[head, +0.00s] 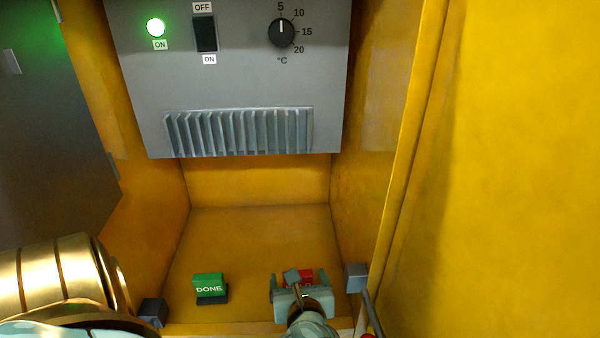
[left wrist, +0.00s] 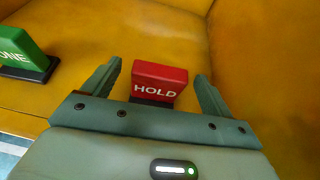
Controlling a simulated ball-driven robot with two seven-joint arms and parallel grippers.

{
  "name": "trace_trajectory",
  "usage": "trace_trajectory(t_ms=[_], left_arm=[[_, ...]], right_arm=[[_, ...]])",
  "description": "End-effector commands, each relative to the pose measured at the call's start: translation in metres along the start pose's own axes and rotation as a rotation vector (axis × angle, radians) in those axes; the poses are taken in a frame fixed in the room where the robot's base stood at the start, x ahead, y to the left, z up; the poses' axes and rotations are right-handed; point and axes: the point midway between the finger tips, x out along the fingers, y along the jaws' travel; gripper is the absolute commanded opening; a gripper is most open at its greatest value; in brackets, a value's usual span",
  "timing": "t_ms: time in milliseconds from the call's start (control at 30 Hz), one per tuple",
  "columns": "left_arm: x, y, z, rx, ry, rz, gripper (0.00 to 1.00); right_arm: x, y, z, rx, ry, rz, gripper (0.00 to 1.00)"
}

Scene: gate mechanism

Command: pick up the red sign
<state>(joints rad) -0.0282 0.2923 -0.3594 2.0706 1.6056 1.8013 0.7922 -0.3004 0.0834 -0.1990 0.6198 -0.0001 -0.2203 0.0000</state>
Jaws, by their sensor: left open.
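The red sign (left wrist: 159,82) with the word HOLD stands on a dark base on the yellow cabinet floor. In the head view the red sign (head: 306,276) is mostly hidden behind my left gripper (head: 300,281). In the left wrist view my left gripper (left wrist: 158,82) is open, with one finger to each side of the red sign. I see a gap between each finger and the sign, so it is not held. My right gripper does not show.
A green DONE sign (head: 209,285) stands to the left on the same floor (head: 240,240). A grey control box (head: 240,80) with a green lamp, switch and dial hangs above. Yellow walls enclose both sides. A grey door panel (head: 50,140) is at the left.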

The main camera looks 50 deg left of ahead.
Motion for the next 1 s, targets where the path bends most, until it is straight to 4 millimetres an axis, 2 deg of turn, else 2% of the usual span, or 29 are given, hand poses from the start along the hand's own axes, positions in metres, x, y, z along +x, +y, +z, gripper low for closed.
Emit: trace_trajectory(t_ms=[100,367,533,567,867,1000], left_arm=[[0.016,0.000,-0.002,0.003,-0.002,0.001,0.85],[0.019,0.000,0.000,0.000,0.000,0.000,0.85],[0.019,0.000,0.000,0.000,0.000,0.000,0.41],[0.019,0.000,0.000,0.000,0.000,0.000,0.36],[0.017,0.000,0.004,-0.002,-0.001,0.000,0.36],[0.008,0.000,0.026,-0.008,-0.003,-0.002,0.36]], right_arm=[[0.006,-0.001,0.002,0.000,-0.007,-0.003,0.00],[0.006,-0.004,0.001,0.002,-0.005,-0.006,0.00],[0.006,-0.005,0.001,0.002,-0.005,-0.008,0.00],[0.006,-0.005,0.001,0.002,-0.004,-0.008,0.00],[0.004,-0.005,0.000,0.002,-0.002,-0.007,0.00],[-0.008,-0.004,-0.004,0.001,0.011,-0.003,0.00]])
